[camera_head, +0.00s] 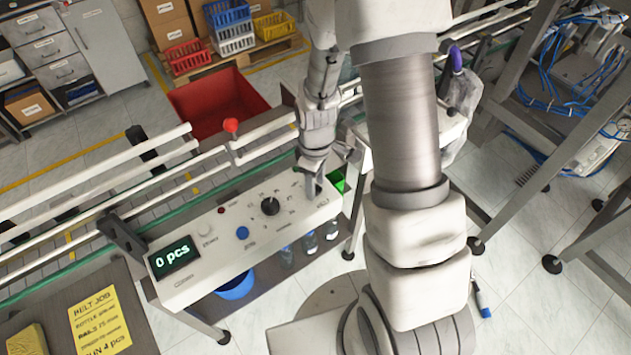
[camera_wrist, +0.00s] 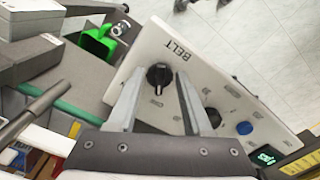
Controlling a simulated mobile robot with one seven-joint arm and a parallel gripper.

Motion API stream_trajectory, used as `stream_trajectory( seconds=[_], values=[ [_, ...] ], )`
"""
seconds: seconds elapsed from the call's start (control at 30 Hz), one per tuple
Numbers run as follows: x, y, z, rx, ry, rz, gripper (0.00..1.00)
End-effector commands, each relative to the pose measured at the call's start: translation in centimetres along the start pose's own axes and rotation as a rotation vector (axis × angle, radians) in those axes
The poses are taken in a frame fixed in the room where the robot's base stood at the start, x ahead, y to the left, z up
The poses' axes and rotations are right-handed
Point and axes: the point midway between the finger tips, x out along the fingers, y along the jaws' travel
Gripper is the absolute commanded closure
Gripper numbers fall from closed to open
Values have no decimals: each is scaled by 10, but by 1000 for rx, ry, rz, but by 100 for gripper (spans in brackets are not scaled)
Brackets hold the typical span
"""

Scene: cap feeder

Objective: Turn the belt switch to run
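The belt switch is a round black knob (camera_wrist: 158,76) beside the printed word BELT on the white control panel (camera_head: 180,288). In the wrist view it shows between the two fingertips of my gripper (camera_wrist: 160,82), which are spread with a gap on each side of it. Whether the fingertips reach down to the knob's height I cannot tell. In the head view my gripper (camera_head: 313,184) is over the panel's right end and hides this knob. The knob's exact pointing direction is too small to read.
A second black knob (camera_head: 270,206), a blue button (camera_head: 242,232) and a display reading 0 pcs (camera_head: 174,256) share the panel. White rails (camera_head: 100,170) run behind it.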

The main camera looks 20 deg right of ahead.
Motion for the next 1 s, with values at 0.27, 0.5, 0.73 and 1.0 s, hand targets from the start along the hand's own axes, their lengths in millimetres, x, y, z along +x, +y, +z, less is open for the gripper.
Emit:
stream_trajectory(
  seconds=[0.27,0.5,0.73,1.0],
  values=[
    [0,0,0,0,0,0,100],
    [0,0,0,12,0,0,100],
    [1,0,0,93,0,1,100],
    [2,-1,0,307,0,1,100]
  ],
)
